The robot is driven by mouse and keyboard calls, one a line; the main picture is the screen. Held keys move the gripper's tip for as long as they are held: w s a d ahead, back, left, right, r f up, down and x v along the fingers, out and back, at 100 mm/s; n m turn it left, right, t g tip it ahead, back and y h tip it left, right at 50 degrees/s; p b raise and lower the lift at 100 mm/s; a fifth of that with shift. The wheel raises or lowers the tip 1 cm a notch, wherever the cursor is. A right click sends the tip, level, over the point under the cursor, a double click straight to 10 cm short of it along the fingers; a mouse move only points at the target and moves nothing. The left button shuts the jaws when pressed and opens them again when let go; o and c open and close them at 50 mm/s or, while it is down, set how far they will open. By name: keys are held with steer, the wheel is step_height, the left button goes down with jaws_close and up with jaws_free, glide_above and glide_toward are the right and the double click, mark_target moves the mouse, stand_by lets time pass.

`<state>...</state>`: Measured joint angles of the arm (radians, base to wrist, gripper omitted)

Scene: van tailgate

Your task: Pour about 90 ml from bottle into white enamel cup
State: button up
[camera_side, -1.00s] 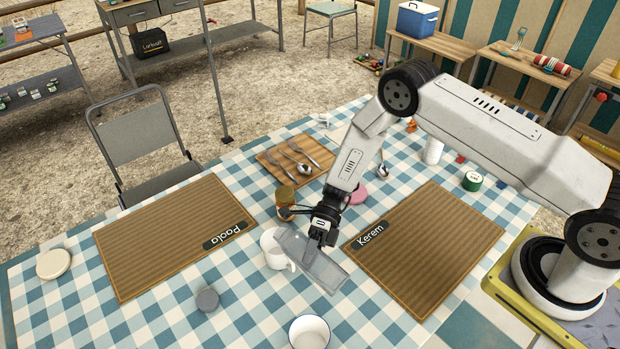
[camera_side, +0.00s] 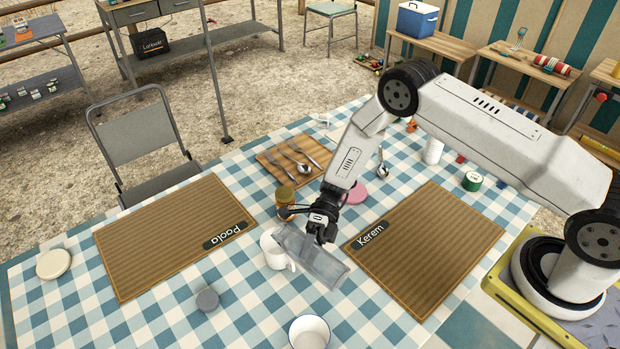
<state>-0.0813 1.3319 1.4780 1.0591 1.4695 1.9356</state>
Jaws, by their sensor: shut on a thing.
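My gripper (camera_side: 318,232) is shut on a clear, greyish bottle (camera_side: 318,262) above the checked table. The bottle is tilted well over, lying slantwise from upper left to lower right. Its upper-left end overlaps the rim of a white cup (camera_side: 274,256) with a handle on its right. I cannot tell whether liquid is flowing or how much is in the bottle. The inside of this cup is partly hidden. A second white vessel with a blue rim (camera_side: 309,334) stands at the front edge of the picture, apart from the bottle.
A brown-lidded jar (camera_side: 285,197) stands close behind my gripper. Placemats marked Paola (camera_side: 170,240) and Kerem (camera_side: 430,250) flank the cup. A cutlery board (camera_side: 270,168) lies behind. A grey disc (camera_side: 207,299) lies front left, with clear cloth around it.

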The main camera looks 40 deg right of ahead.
steer(key=shift+w+a+r+m, duration=0.1)
steer(key=shift+w+r+m, duration=0.1)
steer(key=shift+r+m, duration=0.25)
stand_by(1.9)
steer(key=shift+s+f+n+t, duration=0.25)
steer(key=shift+f+n+t, duration=0.15)
steer(key=shift+f+n, duration=0.6)
steer(key=shift+s+f+n+t, duration=0.35)
steer(key=shift+f+n, duration=0.1)
steer(key=shift+f, duration=0.15)
steer(key=shift+s, duration=0.1)
steer(key=shift+f, duration=0.15)
steer(key=shift+n+t, duration=0.45)
steer(key=shift+n, duration=0.15)
steer(key=shift+f+n+t, duration=0.2)
steer(key=shift+n+t, duration=0.1)
